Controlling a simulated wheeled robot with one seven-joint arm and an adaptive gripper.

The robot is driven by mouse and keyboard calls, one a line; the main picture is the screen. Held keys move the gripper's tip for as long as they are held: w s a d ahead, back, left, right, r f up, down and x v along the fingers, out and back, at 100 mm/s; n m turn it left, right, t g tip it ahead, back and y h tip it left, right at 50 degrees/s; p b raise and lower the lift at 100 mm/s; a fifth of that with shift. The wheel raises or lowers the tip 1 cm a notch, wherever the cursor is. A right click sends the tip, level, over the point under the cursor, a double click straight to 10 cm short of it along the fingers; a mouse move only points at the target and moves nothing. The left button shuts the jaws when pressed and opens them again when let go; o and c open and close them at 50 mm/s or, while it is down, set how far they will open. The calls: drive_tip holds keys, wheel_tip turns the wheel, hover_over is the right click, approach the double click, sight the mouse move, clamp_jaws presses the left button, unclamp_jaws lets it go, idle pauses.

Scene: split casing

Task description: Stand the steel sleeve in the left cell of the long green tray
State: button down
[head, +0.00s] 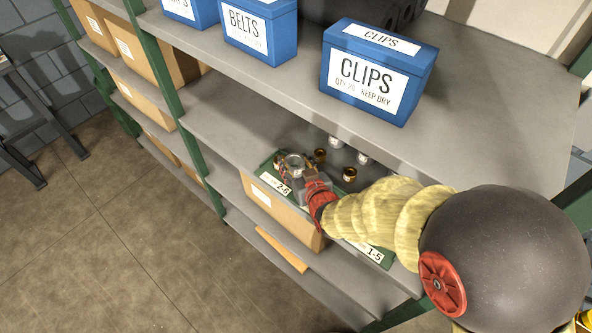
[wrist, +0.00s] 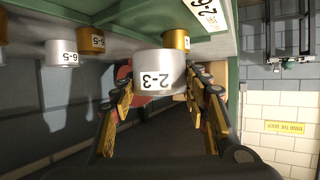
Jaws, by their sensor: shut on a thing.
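The silver steel sleeve (wrist: 160,72), marked 2-3, is between the two fingers of my gripper (wrist: 168,90) in the wrist view, which looks upside down. In the head view my gripper (head: 308,186) is over the left end of the long green tray (head: 262,166), with the sleeve's open round top (head: 293,161) showing. The sleeve looks about upright. I cannot tell whether its base touches the tray. A brass sleeve (wrist: 176,39) stands close behind it. My arm hides the tray's middle, and the cell walls are hard to make out.
Loose silver (wrist: 62,53) and brass (wrist: 90,40) cylinders stand on the shelf behind the tray. The upper shelf, with a blue CLIPS box (head: 378,72) and a BELTS box (head: 259,30), hangs close above. A cardboard box (head: 283,213) is below.

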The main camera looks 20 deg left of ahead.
sight(299, 174)
drive_tip(key=shift+w+f, duration=0.25)
drive_tip(key=shift+w, duration=0.05)
drive_tip(key=shift+w+f+b, duration=0.1)
drive_tip(key=shift+f+b, duration=0.3)
drive_tip(key=shift+f, duration=1.15)
drive_tip(key=shift+f, duration=0.1)
drive_tip(key=shift+f, duration=0.1)
drive_tip(key=c, duration=1)
unclamp_jaws()
drive_tip(key=shift+o, duration=0.2)
